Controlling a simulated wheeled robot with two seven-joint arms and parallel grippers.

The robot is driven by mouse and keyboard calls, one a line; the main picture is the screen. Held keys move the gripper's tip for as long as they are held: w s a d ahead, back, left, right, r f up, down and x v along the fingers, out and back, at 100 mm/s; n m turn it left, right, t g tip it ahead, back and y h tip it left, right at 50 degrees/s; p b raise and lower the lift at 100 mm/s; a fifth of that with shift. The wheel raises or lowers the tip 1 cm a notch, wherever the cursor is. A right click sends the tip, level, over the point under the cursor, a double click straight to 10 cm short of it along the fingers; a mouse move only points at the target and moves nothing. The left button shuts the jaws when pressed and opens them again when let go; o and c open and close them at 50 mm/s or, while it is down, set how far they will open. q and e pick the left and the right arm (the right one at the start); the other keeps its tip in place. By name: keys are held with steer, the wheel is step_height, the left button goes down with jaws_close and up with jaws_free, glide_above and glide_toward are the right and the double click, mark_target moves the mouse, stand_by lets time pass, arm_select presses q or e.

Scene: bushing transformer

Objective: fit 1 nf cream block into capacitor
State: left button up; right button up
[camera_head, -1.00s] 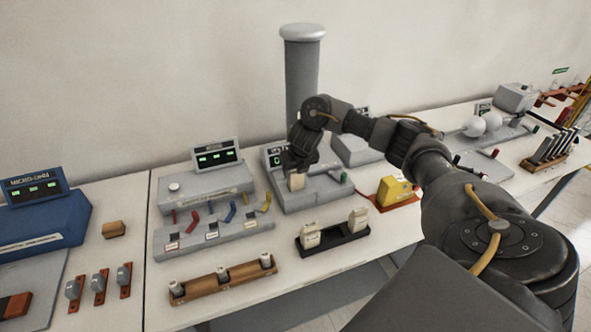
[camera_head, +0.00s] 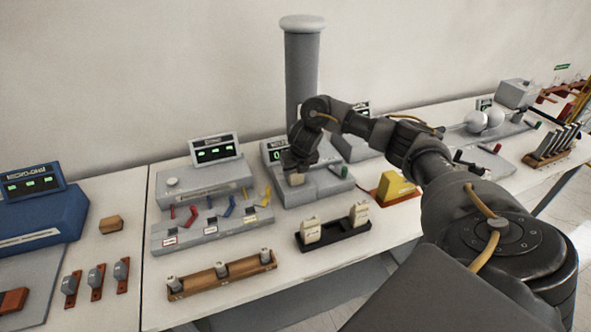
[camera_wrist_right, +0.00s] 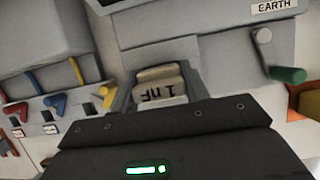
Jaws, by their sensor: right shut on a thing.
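My right gripper (camera_head: 297,171) is shut on the cream block (camera_head: 296,179), at the front of the grey capacitor unit (camera_head: 312,189) in the head view. In the right wrist view the cream block (camera_wrist_right: 163,90) shows its "1 nF" lettering, just beyond the dark gripper housing (camera_wrist_right: 170,145). The block sits low against the unit; I cannot tell whether it is seated in a slot. My left gripper is not in view.
A black rack (camera_head: 333,235) with two cream blocks stands in front. A wooden rack (camera_head: 222,275) with metal-topped pieces lies at front left. A unit with coloured levers (camera_head: 212,229) is close on the left, a yellow block (camera_head: 397,187) on the right. A green-tipped handle (camera_wrist_right: 288,74) projects beside the unit.

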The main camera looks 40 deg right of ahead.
steer(key=shift+f+b, duration=0.65)
steer(key=shift+f, duration=0.2)
steer(key=o, duration=1.2)
steer(key=shift+o, duration=0.2)
steer(key=v, duration=0.2)
steer(key=shift+a+r, duration=0.1)
steer(key=shift+r, duration=0.25)
steer(key=d+p+v, duration=0.1)
steer(key=p+v, duration=0.1)
steer(key=v, duration=0.6)
steer(key=shift+a+p, duration=0.4)
steer(key=shift+a, duration=0.1)
steer(key=shift+s, duration=0.15)
